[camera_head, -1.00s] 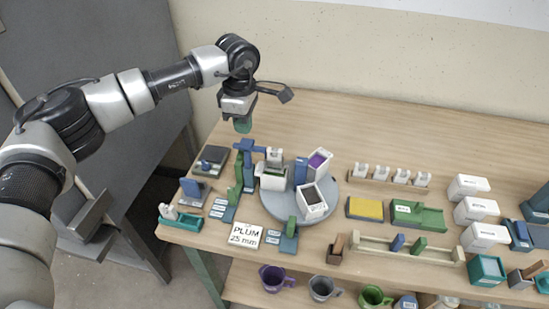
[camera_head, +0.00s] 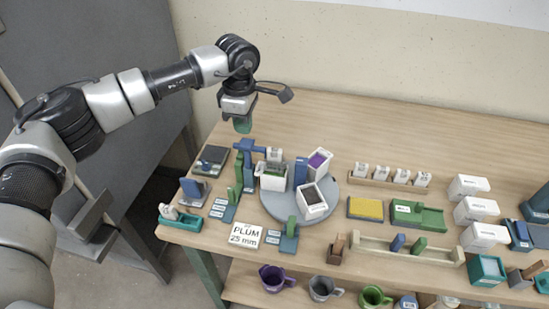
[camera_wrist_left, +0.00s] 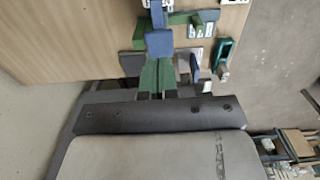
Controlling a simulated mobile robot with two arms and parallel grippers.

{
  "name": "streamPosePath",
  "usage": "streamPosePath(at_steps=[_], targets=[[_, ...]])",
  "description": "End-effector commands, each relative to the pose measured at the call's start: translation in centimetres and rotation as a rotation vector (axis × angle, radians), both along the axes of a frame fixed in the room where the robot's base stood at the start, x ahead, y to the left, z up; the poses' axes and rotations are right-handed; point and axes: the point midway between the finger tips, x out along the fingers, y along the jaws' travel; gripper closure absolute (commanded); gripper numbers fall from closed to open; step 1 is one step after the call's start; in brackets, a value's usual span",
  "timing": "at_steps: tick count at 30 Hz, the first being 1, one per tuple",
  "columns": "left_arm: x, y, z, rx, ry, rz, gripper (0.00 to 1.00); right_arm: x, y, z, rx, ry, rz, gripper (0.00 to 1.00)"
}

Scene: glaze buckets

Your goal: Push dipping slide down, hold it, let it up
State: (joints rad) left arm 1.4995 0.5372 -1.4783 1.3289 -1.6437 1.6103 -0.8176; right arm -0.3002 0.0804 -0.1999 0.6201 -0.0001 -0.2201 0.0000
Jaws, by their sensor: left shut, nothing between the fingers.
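The dipping slide is an upright stand with a blue arm (camera_head: 248,146) on top. A pale clip (camera_head: 274,154) hangs from the arm over a white bucket (camera_head: 272,178) on the grey round turntable (camera_head: 328,216). My left gripper (camera_head: 242,126), with green fingertips, is shut and empty. It appears above and behind the slide, apart from it. In the left wrist view, the green fingers (camera_wrist_left: 158,68) point toward a blue block (camera_wrist_left: 159,43), which I take to be part of the slide. My right gripper is not in view.
Two more buckets (camera_head: 318,162) (camera_head: 312,200) and a blue block (camera_head: 300,172) stand on the turntable. A PLUM 25 mm card (camera_head: 245,235) lies in front. A scale-like box (camera_head: 211,159) sits left of the slide. The table behind it is clear.

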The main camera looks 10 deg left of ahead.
Motion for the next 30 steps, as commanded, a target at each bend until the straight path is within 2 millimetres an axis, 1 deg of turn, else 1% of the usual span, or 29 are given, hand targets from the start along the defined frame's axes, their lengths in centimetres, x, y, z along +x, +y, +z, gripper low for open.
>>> streamPosePath(at_steps=[5, 30], targets=[[0.0, 0.0, -0.3, 0.0, 0.0, 0.0, 1.0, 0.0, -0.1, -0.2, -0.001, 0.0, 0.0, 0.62], [0.0, 0.0, -3.6, 0.0, 0.0, 0.0, 1.0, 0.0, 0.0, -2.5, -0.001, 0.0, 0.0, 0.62]])
